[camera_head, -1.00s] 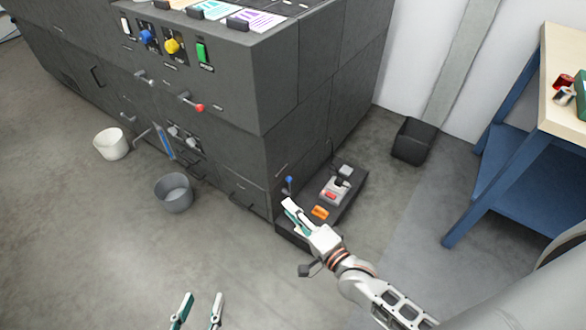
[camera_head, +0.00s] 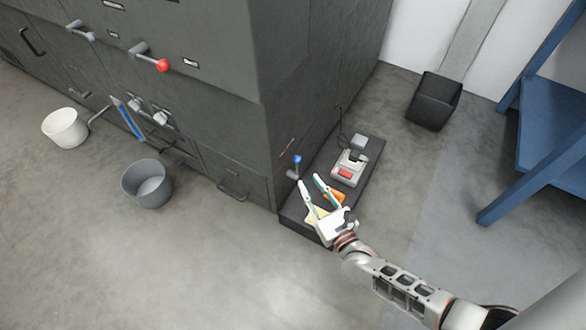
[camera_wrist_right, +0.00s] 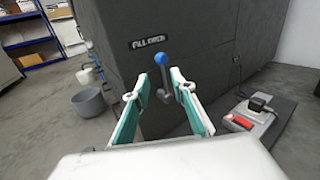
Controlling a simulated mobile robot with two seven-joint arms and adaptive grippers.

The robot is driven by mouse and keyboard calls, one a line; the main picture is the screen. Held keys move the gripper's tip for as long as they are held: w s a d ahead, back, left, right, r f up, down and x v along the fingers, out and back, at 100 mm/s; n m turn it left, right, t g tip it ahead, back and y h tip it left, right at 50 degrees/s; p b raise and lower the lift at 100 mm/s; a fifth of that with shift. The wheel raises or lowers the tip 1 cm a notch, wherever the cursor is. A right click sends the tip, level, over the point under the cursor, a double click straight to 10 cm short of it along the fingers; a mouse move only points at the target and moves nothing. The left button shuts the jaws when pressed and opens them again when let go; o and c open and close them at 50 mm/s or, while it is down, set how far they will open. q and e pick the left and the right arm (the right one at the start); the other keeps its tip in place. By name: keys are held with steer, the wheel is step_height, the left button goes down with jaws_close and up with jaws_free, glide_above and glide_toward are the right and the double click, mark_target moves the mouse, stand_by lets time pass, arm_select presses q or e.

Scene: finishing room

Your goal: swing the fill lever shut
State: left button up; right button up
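The fill lever (camera_head: 297,164) has a blue knob and a short grey arm, on the side of the dark cabinet near its lower front corner. In the right wrist view the lever (camera_wrist_right: 163,75) stands with its knob up, below and right of a label whose first word reads "FILL". My right gripper (camera_head: 309,180) is open and empty, its fingers pointing at the lever from the front. In the wrist view the lever shows between the two fingertips; whether they touch it I cannot tell. My left gripper is not in view.
A low dark platform (camera_head: 290,215) beside the cabinet lies under my right gripper and carries a grey device with a red part (camera_head: 348,170). A red-knobbed lever (camera_head: 162,65) is on the cabinet front. Grey (camera_head: 147,187) and white (camera_head: 66,128) buckets stand on open floor.

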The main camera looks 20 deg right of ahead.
mark_target(298, 163)
steer(key=shift+m, duration=0.3)
steer(key=w, duration=0.2)
steer(key=w+b, duration=0.1)
steer(key=w, duration=0.4)
steer(key=shift+a+f+b, duration=0.1)
steer(key=shift+f+b, duration=0.15)
steer(key=shift+b, duration=0.1)
steer(key=shift+w+r, duration=0.1)
steer(key=shift+w, duration=0.6)
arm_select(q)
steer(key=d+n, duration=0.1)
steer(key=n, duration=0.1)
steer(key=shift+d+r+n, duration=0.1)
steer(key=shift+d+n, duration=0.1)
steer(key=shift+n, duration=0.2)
arm_select(e)
jaws_close()
